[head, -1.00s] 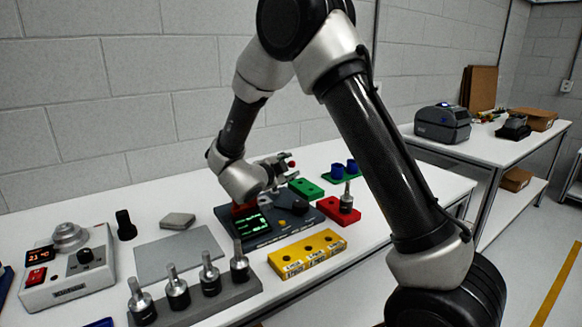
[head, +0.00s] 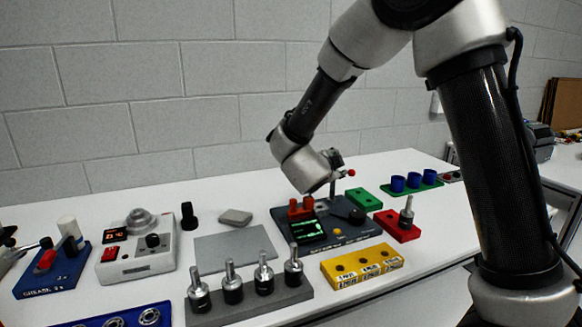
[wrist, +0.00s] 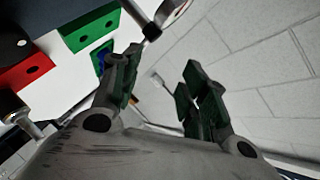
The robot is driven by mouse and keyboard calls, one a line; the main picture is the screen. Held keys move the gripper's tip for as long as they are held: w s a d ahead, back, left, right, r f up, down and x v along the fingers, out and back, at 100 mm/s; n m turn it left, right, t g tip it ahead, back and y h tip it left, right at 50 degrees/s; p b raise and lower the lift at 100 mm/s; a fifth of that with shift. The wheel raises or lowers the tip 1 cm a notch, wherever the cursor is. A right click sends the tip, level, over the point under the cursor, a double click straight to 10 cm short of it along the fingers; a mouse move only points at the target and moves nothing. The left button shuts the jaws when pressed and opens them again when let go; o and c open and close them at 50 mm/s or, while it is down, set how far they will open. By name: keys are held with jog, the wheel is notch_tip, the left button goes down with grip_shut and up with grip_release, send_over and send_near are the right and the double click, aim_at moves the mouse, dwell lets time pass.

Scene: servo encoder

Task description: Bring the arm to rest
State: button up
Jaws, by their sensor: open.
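My arm reaches over the bench in the head view, bent down at the elbow, with its silver wrist (head: 308,167) above the back of the dark tester (head: 345,222). In that view my gripper's fingers are largely hidden by the wrist. The wrist view shows my gripper (wrist: 160,88) with its two dark green finger pads spread apart. Nothing is held between them. The bench and wall show behind the fingers.
A post with a red knob (head: 350,173) stands close by the wrist. Near the tester are a green block (head: 363,199), a red block (head: 397,229), a yellow block (head: 342,275) and a grey rack (head: 250,302) of several metal parts. A block wall (head: 200,90) rises behind the bench.

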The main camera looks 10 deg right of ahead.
notch_tip(320, 180, up, 7)
jog(key=n+t+y, duration=0.1)
jog(key=n+y, duration=0.4)
jog(key=y, duration=0.1)
jog(key=s+d+r+n+g+y, duration=0.2)
jog(key=s+r+n+y, duration=0.15)
jog(key=s+n, duration=0.35)
jog(key=s+d+f+n+g, duration=0.1)
jog(key=s+d, duration=0.3)
jog(key=s, duration=0.5)
jog(key=s+d+f+n+g+h, duration=0.1)
jog(key=s+d+f+n+g, duration=0.1)
jog(key=s, duration=0.8)
jog(key=s+d+f+n+g+h, duration=0.1)
jog(key=s+d+n+g, duration=0.1)
jog(key=s+d+g, duration=0.2)
jog(key=s+d, duration=0.3)
jog(key=s, duration=0.2)
jog(key=shift+s+d+f+n+g, duration=0.2)
jog(key=shift+d+f+n+g, duration=0.1)
jog(key=shift+n, duration=0.1)
jog(key=shift+a+h, duration=0.1)
jog(key=shift+h, duration=0.15)
jog(key=shift+c, duration=0.2)
